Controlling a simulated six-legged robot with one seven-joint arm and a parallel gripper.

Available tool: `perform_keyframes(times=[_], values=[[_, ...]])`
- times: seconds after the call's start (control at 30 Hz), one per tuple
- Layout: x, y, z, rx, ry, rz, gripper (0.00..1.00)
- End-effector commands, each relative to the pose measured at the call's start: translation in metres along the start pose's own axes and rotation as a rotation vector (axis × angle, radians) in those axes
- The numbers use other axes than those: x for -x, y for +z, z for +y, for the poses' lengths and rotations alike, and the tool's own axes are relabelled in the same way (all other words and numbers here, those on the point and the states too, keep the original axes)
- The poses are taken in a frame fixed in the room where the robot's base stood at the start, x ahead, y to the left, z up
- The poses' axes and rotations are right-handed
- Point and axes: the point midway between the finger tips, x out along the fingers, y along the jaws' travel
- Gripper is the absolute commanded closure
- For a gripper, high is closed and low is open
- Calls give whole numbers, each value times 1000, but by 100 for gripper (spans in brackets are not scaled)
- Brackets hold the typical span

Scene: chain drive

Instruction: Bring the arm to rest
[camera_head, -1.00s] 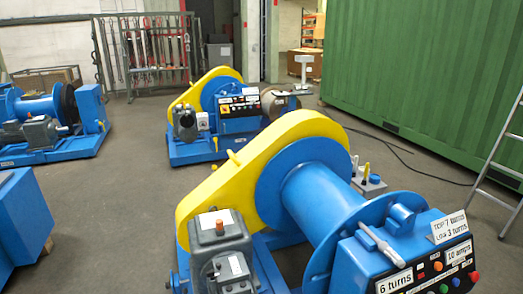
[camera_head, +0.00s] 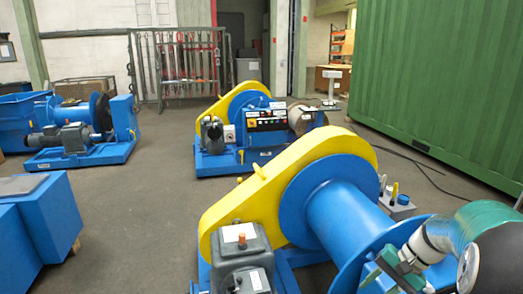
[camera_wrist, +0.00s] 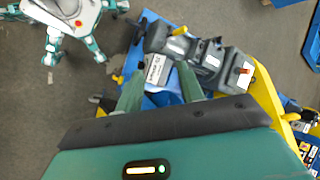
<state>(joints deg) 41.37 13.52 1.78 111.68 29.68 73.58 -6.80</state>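My arm (camera_head: 480,228), green and dark grey, reaches in from the lower right in the head view. It covers most of the front winch's control panel. The green parts of my gripper (camera_head: 390,272) show at the bottom edge there, partly cut off. In the wrist view my gripper (camera_wrist: 160,75) has its two green fingers apart, with nothing seen held between them. Beyond the fingers lie a blue surface and a grey motor unit (camera_wrist: 205,58) with an orange knob; I cannot tell the distance to them.
The front winch has a blue drum (camera_head: 342,215) and a yellow chain guard (camera_head: 262,195). A second winch (camera_head: 245,130) stands behind, another (camera_head: 75,130) at left. A blue block (camera_head: 40,215) is at lower left, a green container (camera_head: 440,90) at right. Grey floor (camera_head: 140,210) between is clear.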

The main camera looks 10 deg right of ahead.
Motion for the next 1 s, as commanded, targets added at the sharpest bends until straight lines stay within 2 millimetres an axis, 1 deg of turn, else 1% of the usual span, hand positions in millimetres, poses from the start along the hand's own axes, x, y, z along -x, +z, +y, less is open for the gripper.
perform_keyframes(times=[0.03,0.1,0.23,0.4,0.6,0.7,0.8,0.9,1.0], values=[[1,18,-15,53,41,24,62],[1,39,-29,119,95,58,62],[1,79,-50,243,184,129,62],[0,130,-67,415,276,230,62],[-1,184,-75,623,346,363,62],[-2,207,-76,726,365,431,62],[-3,226,-74,817,374,493,62],[-4,237,-73,879,375,536,62],[-4,242,-72,909,375,560,62]])
